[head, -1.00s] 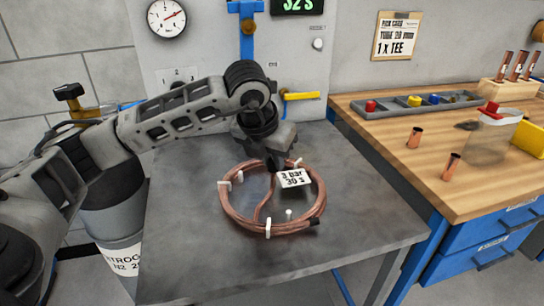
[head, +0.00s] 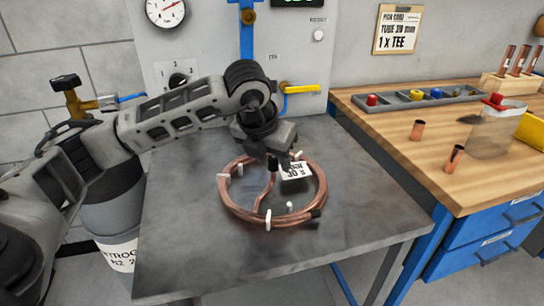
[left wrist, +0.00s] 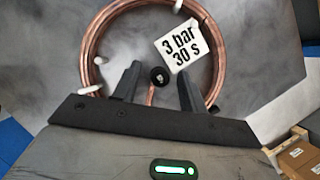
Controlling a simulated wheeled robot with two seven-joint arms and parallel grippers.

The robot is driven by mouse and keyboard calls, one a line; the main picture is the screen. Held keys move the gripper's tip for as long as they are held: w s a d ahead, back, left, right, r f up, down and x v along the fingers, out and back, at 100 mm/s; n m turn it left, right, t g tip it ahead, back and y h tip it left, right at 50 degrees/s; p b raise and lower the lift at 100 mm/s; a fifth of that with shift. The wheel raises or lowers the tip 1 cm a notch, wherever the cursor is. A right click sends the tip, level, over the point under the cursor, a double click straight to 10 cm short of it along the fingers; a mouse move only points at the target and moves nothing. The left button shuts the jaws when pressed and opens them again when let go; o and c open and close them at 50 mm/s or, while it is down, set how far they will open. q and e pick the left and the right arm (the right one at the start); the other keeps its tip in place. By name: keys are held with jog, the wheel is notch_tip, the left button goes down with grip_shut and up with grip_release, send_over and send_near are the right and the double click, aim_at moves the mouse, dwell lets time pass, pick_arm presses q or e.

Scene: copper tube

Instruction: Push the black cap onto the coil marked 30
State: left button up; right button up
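The copper coil (head: 318,190) lies on the grey table, held by white clips. Its white tag (head: 297,172) reads "3 bar 30 s" in the left wrist view (left wrist: 182,46). A black cap (left wrist: 158,76) appears at the coil's inner tube end; in the head view it shows as a dark piece atop that tube (head: 273,163). How far it is seated cannot be told. My left gripper (left wrist: 156,84) is open, its fingers apart on either side of the cap with visible gaps. Another black end piece (head: 315,213) is at the coil's outer end. My right gripper is out of view.
Behind are a panel with a gauge (head: 165,10) and a yellow lever (head: 300,89). The wooden bench (head: 385,120) at right holds a parts tray (head: 450,101), copper pieces (head: 417,130) and a clear bag (head: 490,135). The table's front is clear.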

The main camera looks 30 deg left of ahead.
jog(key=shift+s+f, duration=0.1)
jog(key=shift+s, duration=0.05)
pick_arm(q)
jog(key=shift+s+r, duration=0.2)
jog(key=shift+r, duration=0.5)
jog(key=v, duration=1.4)
jog(key=shift+s+r+p, duration=0.2)
jog(key=shift+p, duration=0.15)
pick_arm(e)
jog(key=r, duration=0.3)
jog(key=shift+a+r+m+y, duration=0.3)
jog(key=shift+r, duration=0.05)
